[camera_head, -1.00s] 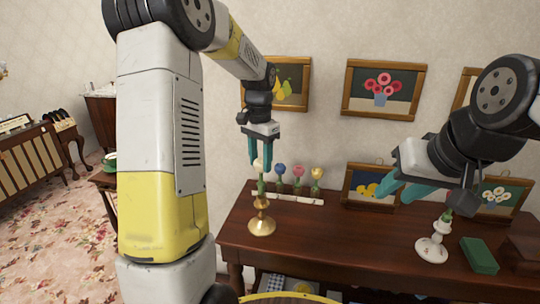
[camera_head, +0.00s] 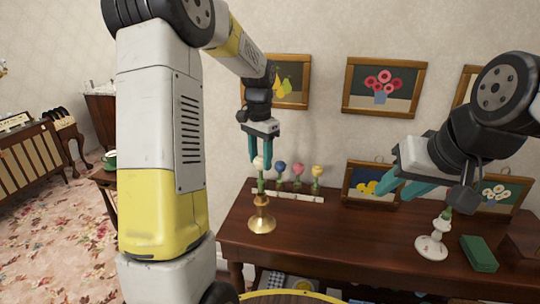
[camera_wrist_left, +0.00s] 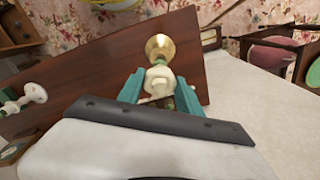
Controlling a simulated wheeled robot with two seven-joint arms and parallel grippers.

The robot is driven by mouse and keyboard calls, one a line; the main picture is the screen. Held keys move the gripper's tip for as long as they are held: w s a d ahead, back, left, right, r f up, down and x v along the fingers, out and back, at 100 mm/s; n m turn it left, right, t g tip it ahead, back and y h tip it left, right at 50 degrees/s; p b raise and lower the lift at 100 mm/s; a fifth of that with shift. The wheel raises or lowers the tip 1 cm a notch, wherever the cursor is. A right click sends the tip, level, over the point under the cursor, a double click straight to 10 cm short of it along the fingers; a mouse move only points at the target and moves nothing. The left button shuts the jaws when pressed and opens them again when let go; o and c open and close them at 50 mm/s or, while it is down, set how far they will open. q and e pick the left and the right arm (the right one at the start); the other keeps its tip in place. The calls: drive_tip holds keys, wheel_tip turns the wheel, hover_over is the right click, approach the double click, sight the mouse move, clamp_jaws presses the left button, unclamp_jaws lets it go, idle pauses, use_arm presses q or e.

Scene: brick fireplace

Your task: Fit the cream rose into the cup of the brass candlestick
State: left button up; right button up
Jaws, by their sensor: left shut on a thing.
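The cream rose (camera_head: 259,163) is upright above the brass candlestick (camera_head: 262,221), its green stem running down to the candlestick's cup. I cannot tell how far the stem sits in the cup. My left gripper (camera_head: 260,166) points down and is shut on the rose head. In the left wrist view the rose (camera_wrist_left: 158,81) is between the teal fingertips (camera_wrist_left: 159,90), with the brass base (camera_wrist_left: 160,47) beyond it. My right gripper (camera_head: 392,194) is at the right above the table, its fingers apart and empty.
A white rack (camera_head: 288,193) with blue, pink and yellow flowers stands behind the candlestick on the dark table (camera_head: 340,245). A white candlestick (camera_head: 431,247) and a green block (camera_head: 479,254) are at the right. A framed picture (camera_head: 371,184) leans at the back. The middle is clear.

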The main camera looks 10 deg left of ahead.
sight(261, 167)
use_arm(q)
drive_tip(key=shift+f, duration=1.7)
drive_tip(key=o, duration=1.2)
wheel_tip(261, 167, up, 8)
drive_tip(key=shift+f, duration=0.2)
drive_tip(key=shift+r, duration=0.1)
